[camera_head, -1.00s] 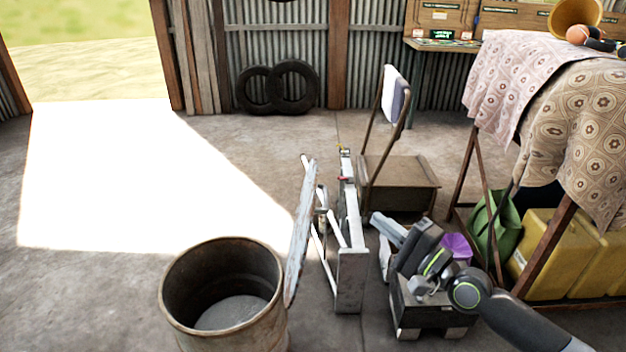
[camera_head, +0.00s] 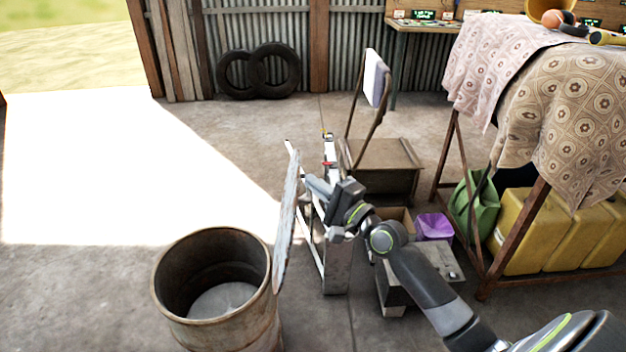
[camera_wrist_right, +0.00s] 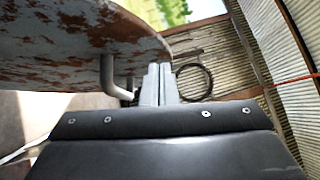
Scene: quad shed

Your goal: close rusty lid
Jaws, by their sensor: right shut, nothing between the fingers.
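The rusty lid (camera_head: 287,228) stands upright, seen nearly edge-on, at the right rim of the open round drum (camera_head: 215,300). In the right wrist view its rust-stained face (camera_wrist_right: 75,40) fills the upper left, with a bent grey handle (camera_wrist_right: 110,80) on it. My right gripper (camera_head: 316,187) is just right of the lid's upper part, on the handle side. Its fingers (camera_wrist_right: 158,85) are shut with nothing between them, beside the handle; I cannot tell whether they touch it. My left gripper is not in view.
A white metal frame (camera_head: 335,260) stands right of the lid, behind my right arm. A dark box with a purple item (camera_head: 433,227) and a cloth-covered table (camera_head: 560,130) stand farther right. The floor (camera_head: 90,290) left of the drum is clear.

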